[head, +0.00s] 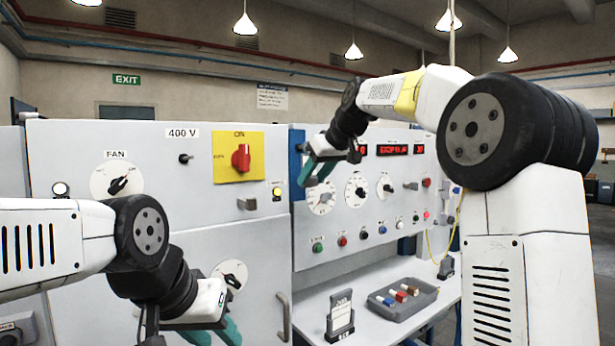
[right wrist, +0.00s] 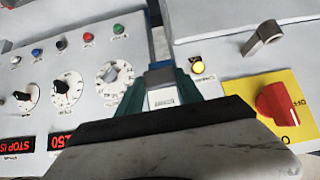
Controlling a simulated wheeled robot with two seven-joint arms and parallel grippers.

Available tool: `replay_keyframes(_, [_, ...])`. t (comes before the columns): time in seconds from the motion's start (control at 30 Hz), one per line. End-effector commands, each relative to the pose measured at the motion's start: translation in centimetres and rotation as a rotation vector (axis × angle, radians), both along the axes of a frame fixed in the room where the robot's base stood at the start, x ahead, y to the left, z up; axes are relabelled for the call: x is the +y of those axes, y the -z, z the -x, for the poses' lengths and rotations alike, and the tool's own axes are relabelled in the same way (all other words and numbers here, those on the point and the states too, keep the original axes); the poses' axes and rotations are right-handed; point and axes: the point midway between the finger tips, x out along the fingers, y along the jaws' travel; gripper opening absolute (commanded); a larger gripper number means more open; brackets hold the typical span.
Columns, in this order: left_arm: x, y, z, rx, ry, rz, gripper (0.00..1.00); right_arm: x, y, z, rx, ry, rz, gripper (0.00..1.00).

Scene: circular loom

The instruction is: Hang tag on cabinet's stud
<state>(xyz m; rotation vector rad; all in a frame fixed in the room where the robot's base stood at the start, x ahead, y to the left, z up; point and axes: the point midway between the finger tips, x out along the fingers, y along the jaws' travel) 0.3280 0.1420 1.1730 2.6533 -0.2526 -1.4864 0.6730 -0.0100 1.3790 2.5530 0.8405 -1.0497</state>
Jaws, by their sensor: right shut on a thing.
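My right gripper (head: 315,172) is raised in front of the seam between the cabinet and the console. In the right wrist view its green fingers (right wrist: 163,88) are shut on a small tag (right wrist: 163,98), white with dark print. In the head view the tag cannot be made out. The grey cabinet (head: 80,150) fills the left. A small dark peg (head: 185,158) juts from it under the 400 V label, and a grey block-like fitting (head: 247,203) juts below the red switch. My left gripper (head: 214,334) is low, its green fingers apart, partly cut off by the bottom edge.
A red rotary switch (head: 240,157) on a yellow plate and a yellow lamp (head: 277,192) are near the fitting. The console (head: 345,240) carries dials and buttons. A tray (head: 410,306) of small coloured blocks and a sign stand (head: 340,317) are on the shelf below.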

Motion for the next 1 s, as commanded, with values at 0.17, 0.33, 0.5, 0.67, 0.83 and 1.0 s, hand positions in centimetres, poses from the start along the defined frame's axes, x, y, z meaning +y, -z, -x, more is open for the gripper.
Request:
replay_keyframes(0.17, [0.0, 0.0, 0.0, 0.0, 0.0, 0.0, 0.36, -0.3, -0.1, 0.3, 0.0, 0.001, -0.001, 0.0])
replay_keyframes(0.33, [0.0, 0.0, 0.0, 0.0, 0.0, 0.0, 0.36, -1.3, -0.4, 1.7, -0.001, 0.001, -0.001, 0.0])
replay_keyframes(0.5, [0.0, 0.0, 0.0, 0.0, 0.0, 0.0, 0.36, -2.4, -0.6, 3.1, -0.001, 0.002, 0.0, 0.0])
replay_keyframes(0.67, [0.0, 0.0, 0.0, 0.0, 0.0, 0.0, 0.36, -3.0, -0.7, 4.1, 0.0, 0.001, 0.001, 0.0])
replay_keyframes(0.83, [0.0, 0.0, 0.0, 0.0, 0.0, 0.0, 0.36, -3.0, -0.7, 4.2, 0.0, 0.0, 0.0, 0.0])
replay_keyframes(1.0, [0.0, 0.0, 0.0, 0.0, 0.0, 0.0, 0.36, -3.0, -0.7, 4.2, 0.0, 0.0, 0.0, 0.0])
